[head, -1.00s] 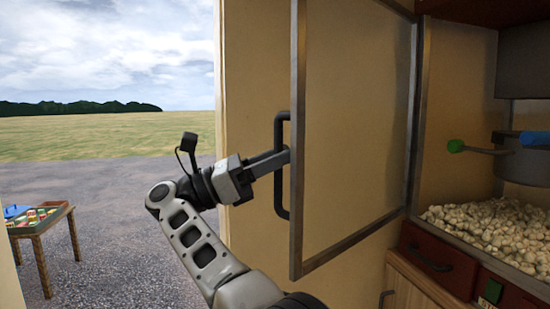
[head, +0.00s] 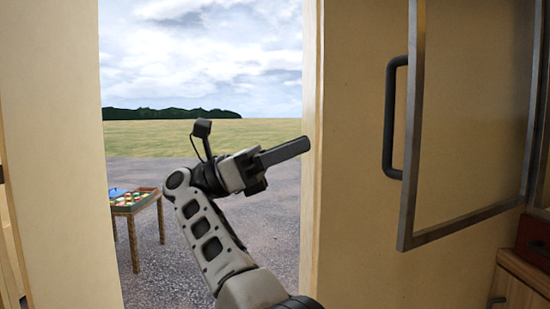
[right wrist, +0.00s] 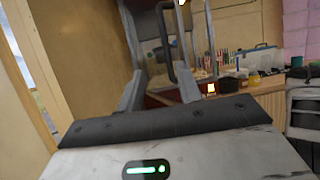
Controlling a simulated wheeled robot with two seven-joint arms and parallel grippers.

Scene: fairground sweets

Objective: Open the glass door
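The glass door (head: 470,125), a clear pane in a grey metal frame, stands swung out on the right of the head view. Its black bar handle (head: 390,118) is on the free edge. My right gripper (head: 300,146) is left of the handle, apart from it, in front of the doorway. In the right wrist view its two fingers (right wrist: 160,90) are spread with nothing held between them. The dark handle (right wrist: 165,40) shows beyond the fingers there. My left gripper is in neither view.
A beige wall (head: 345,220) stands behind the door. An open doorway shows gravel (head: 265,215) and a wooden table (head: 135,212) with a tray of colourful items outside. The right wrist view shows a counter (right wrist: 265,85) with jars and bottles.

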